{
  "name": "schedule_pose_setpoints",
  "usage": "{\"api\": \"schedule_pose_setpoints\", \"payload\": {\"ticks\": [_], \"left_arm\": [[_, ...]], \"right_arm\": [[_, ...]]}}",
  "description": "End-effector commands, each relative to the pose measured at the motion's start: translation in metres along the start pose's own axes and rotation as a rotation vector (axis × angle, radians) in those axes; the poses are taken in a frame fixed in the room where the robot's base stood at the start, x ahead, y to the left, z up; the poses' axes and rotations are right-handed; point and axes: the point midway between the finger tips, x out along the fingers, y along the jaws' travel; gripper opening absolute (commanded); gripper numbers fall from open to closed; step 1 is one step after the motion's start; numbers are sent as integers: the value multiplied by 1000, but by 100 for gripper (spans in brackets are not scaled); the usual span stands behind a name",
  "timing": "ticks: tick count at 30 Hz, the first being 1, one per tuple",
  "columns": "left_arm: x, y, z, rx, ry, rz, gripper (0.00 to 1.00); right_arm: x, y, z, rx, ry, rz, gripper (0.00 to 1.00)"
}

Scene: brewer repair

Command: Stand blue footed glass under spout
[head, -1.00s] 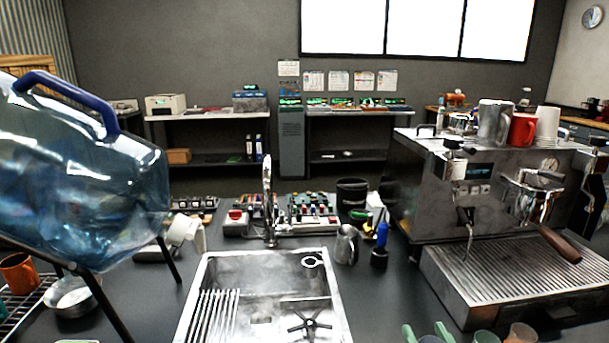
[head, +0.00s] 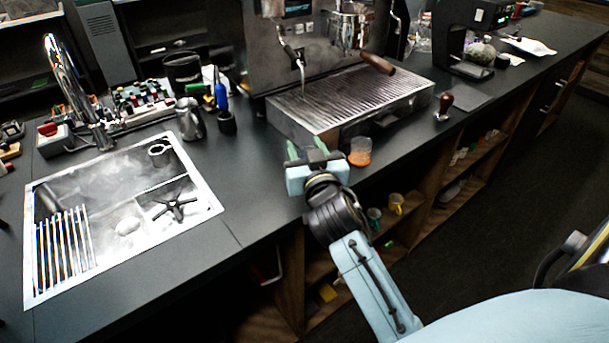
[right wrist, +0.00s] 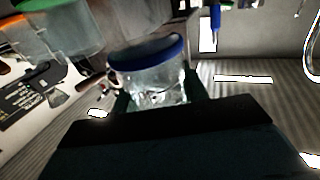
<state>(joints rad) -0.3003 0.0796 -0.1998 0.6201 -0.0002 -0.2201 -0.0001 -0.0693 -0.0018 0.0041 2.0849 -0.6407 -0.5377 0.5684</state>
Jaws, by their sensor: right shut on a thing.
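My right gripper (head: 314,165) is at the counter's front edge, in front of the espresso machine's drip tray (head: 325,135). In the right wrist view it is shut on a clear glass (right wrist: 155,85) with a blue disc-shaped end (right wrist: 147,53). In the head view the gripper mostly hides this glass. I cannot tell whether it touches the counter. The machine's portafilter (head: 350,38) with its brown handle is above the slatted tray, up and right of my gripper. A thin steam wand (head: 300,70) hangs to its left. My left gripper is out of view.
An orange glass (head: 360,153) stands just right of my gripper. Orange (right wrist: 22,42) and green (right wrist: 60,30) glasses show in the right wrist view. A sink (head: 215,208), steel pitcher (head: 188,118) and blue-handled brush (head: 220,95) are left. A tamper (head: 444,106) is right. The drip tray's top is clear.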

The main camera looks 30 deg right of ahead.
Motion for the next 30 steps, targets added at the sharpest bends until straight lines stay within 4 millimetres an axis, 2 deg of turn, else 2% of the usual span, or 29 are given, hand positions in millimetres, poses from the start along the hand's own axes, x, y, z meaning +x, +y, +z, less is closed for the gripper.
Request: {"api": "schedule_pose_setpoints", "payload": {"ticks": [1, 7, 12, 16, 24, 25, 30], "left_arm": [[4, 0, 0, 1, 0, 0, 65], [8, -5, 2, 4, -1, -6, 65], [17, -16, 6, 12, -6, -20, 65], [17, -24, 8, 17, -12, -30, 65], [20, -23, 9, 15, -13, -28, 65], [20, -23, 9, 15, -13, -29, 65], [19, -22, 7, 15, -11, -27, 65]], "right_arm": [[0, 0, 9, 0, -1, 0, 20], [0, 0, 23, 1, 0, -1, 20], [0, 0, 48, 0, -2, 0, 20], [0, 0, 50, 0, 2, -1, 20], [0, 0, 53, 2, 1, -1, 20], [0, 0, 54, 2, 1, -1, 45], [0, 0, 53, 1, 1, -2, 65]]}}
